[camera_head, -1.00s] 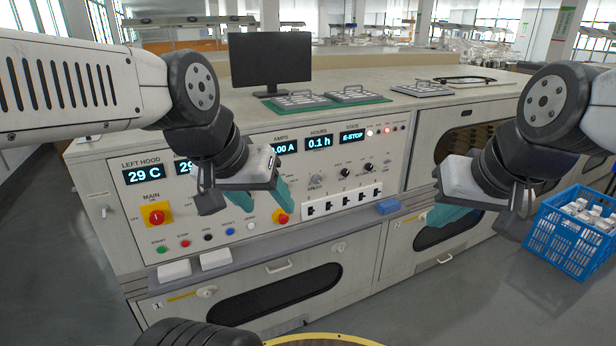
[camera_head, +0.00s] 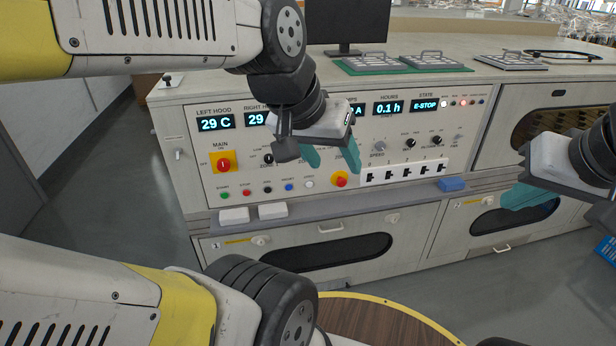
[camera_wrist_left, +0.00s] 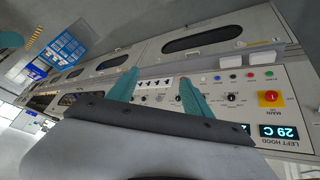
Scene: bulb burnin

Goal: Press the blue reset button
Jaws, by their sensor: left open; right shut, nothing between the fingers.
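The blue reset button (camera_head: 289,187) sits in the lower button row of the control panel, between a black and a white button. It also shows in the left wrist view (camera_wrist_left: 233,77). My left gripper (camera_head: 332,160) is open and empty, in front of the panel, above and to the right of the blue button in the head view and apart from it. Its teal fingers show in the left wrist view (camera_wrist_left: 155,92). My right gripper (camera_head: 512,199) is shut and empty, at the right, in front of the machine's lower right part.
The main switch (camera_head: 223,163) is at the left. White blocks (camera_head: 272,211) and a blue block (camera_head: 452,184) rest on the ledge below the panel.

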